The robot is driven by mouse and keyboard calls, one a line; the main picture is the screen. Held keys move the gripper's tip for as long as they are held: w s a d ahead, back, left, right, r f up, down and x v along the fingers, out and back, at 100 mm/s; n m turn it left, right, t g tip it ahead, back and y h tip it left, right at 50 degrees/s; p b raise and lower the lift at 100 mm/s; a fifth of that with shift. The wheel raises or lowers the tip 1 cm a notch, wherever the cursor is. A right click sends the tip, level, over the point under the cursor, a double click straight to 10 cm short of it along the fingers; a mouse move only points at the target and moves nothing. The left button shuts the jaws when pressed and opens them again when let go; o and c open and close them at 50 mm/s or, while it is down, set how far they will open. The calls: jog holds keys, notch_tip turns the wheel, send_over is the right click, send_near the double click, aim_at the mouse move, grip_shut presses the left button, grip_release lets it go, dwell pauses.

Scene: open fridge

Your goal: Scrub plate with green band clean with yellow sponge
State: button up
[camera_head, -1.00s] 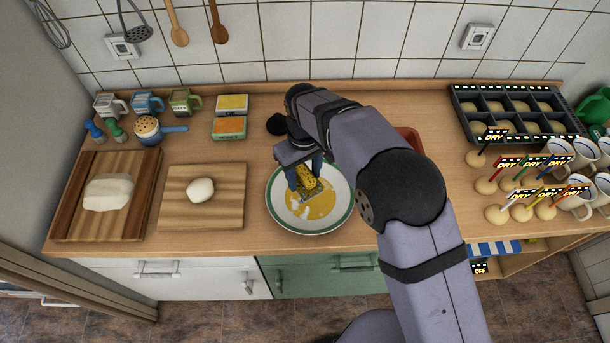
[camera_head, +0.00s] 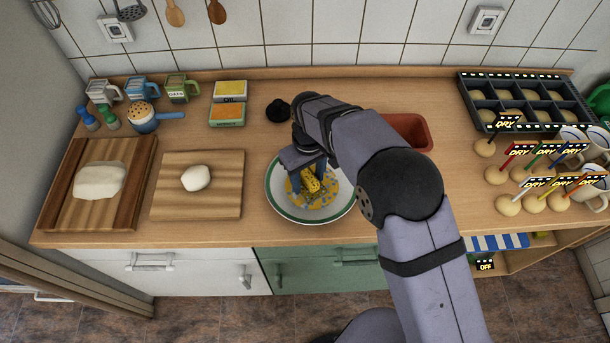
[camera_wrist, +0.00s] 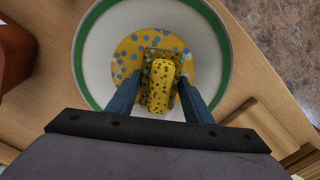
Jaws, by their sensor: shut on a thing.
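The plate with the green band (camera_head: 284,208) lies on the counter in front of my arm. It also fills the upper middle of the wrist view (camera_wrist: 100,60). A yellow patch with blue-grey spots (camera_wrist: 128,50) covers the middle of the plate. My gripper (camera_head: 306,184) is over the plate, shut on the yellow sponge (camera_head: 312,181). In the wrist view, the speckled sponge (camera_wrist: 164,85) sits between the two blue fingers, over the patch. Whether the sponge presses on the plate is hard to tell.
A cutting board (camera_head: 222,205) with a dough ball (camera_head: 196,178) is left of the plate. A reddish-brown container (camera_head: 412,128) stands behind my arm. A dark tray (camera_head: 520,98) and tagged dough balls (camera_head: 508,204) are at the right.

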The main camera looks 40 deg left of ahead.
jog(key=shift+w+d, duration=0.9)
jog(key=shift+d, duration=0.05)
jog(key=shift+w+d+f+b, duration=0.1)
jog(key=shift+f+b, duration=0.15)
jog(key=shift+b, duration=0.25)
jog(key=shift+s+a+r, duration=0.2)
jog(key=shift+s+a, duration=0.95)
jog(key=shift+s, duration=0.05)
jog(key=shift+a, duration=0.3)
jog(key=shift+w+a, duration=0.25)
jog(key=shift+w, duration=0.05)
jog(key=shift+w+d, duration=1.1)
jog(key=shift+d, duration=0.1)
jog(key=shift+w+d+r+p, duration=0.15)
jog(key=shift+w+d+p, duration=0.05)
jog(key=shift+p, duration=0.25)
jog(key=shift+s+a, duration=0.3)
jog(key=shift+a, duration=0.05)
jog(key=shift+s+a, duration=1.1)
jog(key=shift+w+d+r+p, duration=0.1)
jog(key=shift+r+p, duration=2.7)
jog(key=shift+r, duration=1.15)
